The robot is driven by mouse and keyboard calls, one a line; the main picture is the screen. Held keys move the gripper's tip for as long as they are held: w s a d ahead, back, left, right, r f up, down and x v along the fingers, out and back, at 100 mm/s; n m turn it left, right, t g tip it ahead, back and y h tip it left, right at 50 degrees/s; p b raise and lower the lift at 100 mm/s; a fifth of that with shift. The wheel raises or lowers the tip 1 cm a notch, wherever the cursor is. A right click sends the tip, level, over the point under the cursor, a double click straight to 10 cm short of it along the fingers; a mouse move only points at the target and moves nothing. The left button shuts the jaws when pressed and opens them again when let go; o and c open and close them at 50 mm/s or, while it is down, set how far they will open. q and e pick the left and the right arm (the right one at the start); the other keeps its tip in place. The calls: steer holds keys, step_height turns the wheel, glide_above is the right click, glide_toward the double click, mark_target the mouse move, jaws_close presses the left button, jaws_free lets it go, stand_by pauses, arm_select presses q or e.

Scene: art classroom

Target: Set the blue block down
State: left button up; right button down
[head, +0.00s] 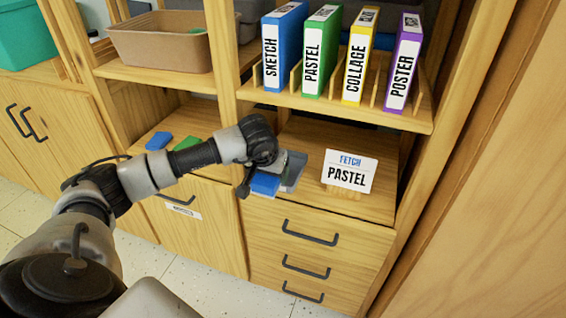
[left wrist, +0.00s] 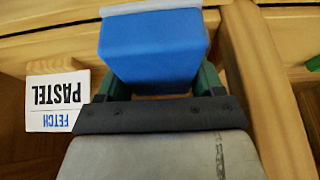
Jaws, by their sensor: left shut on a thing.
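A blue block (head: 265,184) is held in my left gripper (head: 274,176), in front of the lower right cabinet top in the head view. In the left wrist view the same blue block (left wrist: 153,48) fills the space between the green fingers of the left gripper (left wrist: 160,84), which is shut on it. I cannot tell whether the block touches the cabinet top. My right gripper is in neither view.
A white FETCH PASTEL card (head: 349,172) stands right of the gripper on the cabinet top (head: 318,138). A blue piece (head: 158,141) and a green piece (head: 187,143) lie in the left bay. A wooden post (head: 224,70) divides the bays. Coloured binders (head: 322,50) stand above.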

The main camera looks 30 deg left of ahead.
arm_select(q)
steer(key=w, duration=0.2)
steer(key=w+a, duration=0.1)
steer(key=w, duration=0.2)
steer(key=w+b, duration=0.1)
steer(key=w, duration=0.1)
steer(key=shift+w+a, duration=0.6)
steer(key=shift+w, duration=0.65)
step_height(320, 180, down, 3)
steer(key=shift+s+r+b, duration=0.1)
steer(key=shift+b, duration=0.35)
steer(key=shift+f, duration=0.35)
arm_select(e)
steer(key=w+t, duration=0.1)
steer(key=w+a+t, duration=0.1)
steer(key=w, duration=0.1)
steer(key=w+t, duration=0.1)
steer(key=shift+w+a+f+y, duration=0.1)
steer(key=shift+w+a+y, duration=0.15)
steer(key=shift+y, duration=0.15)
arm_select(q)
steer(key=shift+f, duration=0.1)
steer(key=o, duration=0.6)
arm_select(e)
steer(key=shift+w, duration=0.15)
